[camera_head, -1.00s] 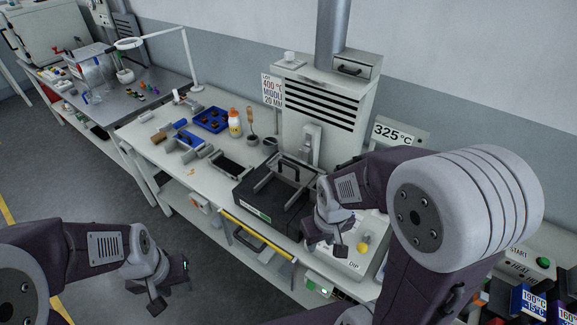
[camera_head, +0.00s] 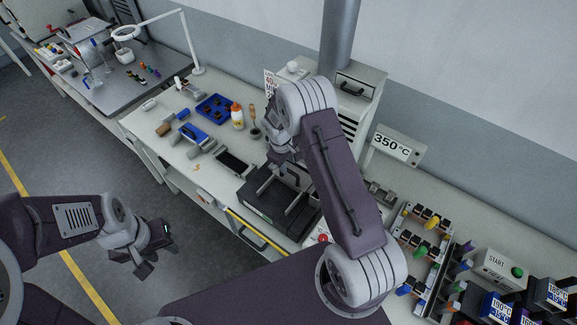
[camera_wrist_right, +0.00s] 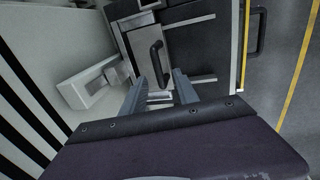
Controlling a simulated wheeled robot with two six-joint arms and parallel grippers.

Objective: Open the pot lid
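The pot (camera_head: 262,205) is a black box on the bench, partly hidden behind my right arm in the head view. My right gripper (camera_wrist_right: 159,86) is open and empty. The handle shows just beyond its fingertips, roughly between them; I cannot tell the height gap. My left gripper (camera_head: 156,250) is open and empty, over the floor in front of the bench.
A grey cabinet with slots (camera_head: 352,105) stands behind the pot. A 350 °C sign (camera_head: 397,147) is to its right. A yellow bar (camera_head: 262,232) runs along the bench front.

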